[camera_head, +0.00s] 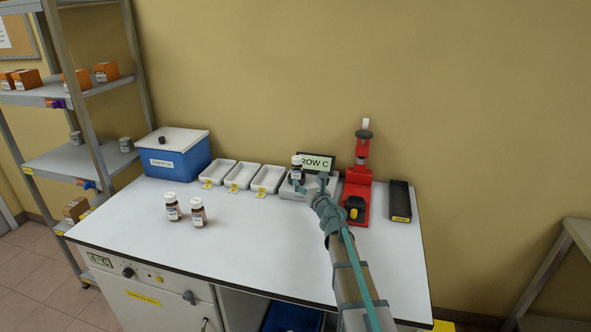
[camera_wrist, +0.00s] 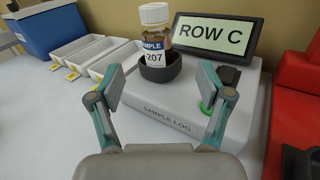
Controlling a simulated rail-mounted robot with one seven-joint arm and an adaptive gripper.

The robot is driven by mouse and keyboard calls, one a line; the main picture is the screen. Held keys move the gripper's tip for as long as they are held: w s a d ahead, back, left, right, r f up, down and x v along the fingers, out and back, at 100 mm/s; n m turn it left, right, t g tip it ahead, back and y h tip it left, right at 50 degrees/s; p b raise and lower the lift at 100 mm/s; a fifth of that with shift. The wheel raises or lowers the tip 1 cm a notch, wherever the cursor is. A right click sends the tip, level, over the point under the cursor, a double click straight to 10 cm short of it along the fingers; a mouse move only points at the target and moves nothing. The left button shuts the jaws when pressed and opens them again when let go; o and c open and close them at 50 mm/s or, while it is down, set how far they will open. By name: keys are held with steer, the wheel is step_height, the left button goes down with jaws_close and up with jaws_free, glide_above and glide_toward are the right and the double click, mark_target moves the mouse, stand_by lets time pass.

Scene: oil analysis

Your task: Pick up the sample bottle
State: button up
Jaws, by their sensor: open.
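A brown sample bottle (camera_wrist: 154,38) with a white cap and a label reading SAMPLE 207 stands upright in a dark round holder (camera_wrist: 160,68) on the grey sample log device (camera_wrist: 180,121). The bottle also shows in the head view (camera_head: 297,169). My gripper (camera_wrist: 165,88) is open and empty, in front of the bottle, with its fingers spread to either side and apart from it. In the head view my gripper (camera_head: 310,185) is over the device. Two more brown bottles with white caps, one (camera_head: 172,207) and another (camera_head: 198,213), stand on the table to the left.
The device's screen (camera_head: 316,163) reads ROW C. A red apparatus (camera_head: 357,183) stands close on the right, with a black box (camera_head: 400,201) beyond it. Several white trays (camera_head: 242,176) and a blue box (camera_head: 180,158) are on the left. The front of the white table (camera_head: 265,245) is clear.

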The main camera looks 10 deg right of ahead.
mark_target(299, 171)
steer(key=shift+n, duration=0.4)
steer(key=w, duration=0.2)
steer(key=w+a, duration=0.1)
steer(key=w+p, duration=0.1)
steer(key=w, duration=0.1)
steer(key=shift+w+a+f, duration=0.15)
steer(key=shift+w+f, duration=0.1)
steer(key=shift+w, duration=0.05)
steer(key=shift+w+a+r+p, duration=0.15)
steer(key=shift+w+p, duration=0.15)
steer(key=shift+w, duration=0.15)
steer(key=w, duration=0.1)
steer(key=w+p, duration=0.1)
steer(key=w, duration=0.2)
steer(key=shift+w+a, duration=0.1)
steer(key=shift+a, duration=0.25)
steer(key=c, duration=1.3)
steer(key=shift+r, duration=0.1)
steer(key=shift+c, duration=0.7)
